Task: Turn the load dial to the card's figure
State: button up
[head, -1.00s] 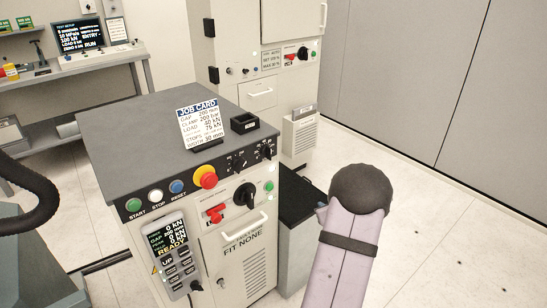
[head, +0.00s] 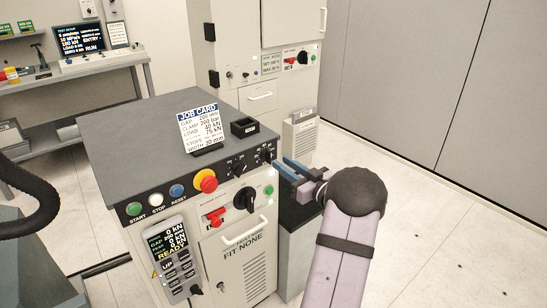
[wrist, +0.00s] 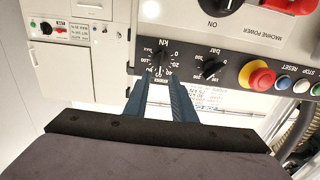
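The load dial, a black knob marked kN (wrist: 158,62), is on the black strip of the console in the wrist view; it also shows at the strip's right end in the head view (head: 267,152). Its exact setting is too small to read. My gripper (head: 284,169) is open, its blue fingers just short of the dial and pointing at it. In the wrist view the fingers (wrist: 159,85) are parallel with a narrow empty gap lined up with the knob. The white job card (head: 199,128) stands on the console top; its load line is too blurred to read surely.
The bar dial (wrist: 211,68) is close beside the load dial. A red emergency button (head: 205,181) and start, stop and reset buttons share the strip. A small black box (head: 244,127) sits on the top. A black main switch (head: 245,198) is below.

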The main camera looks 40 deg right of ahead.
aim_at(268, 156)
jog(key=shift+w+p, duration=0.6)
jog(key=shift+w, duration=2.35)
grip_shut()
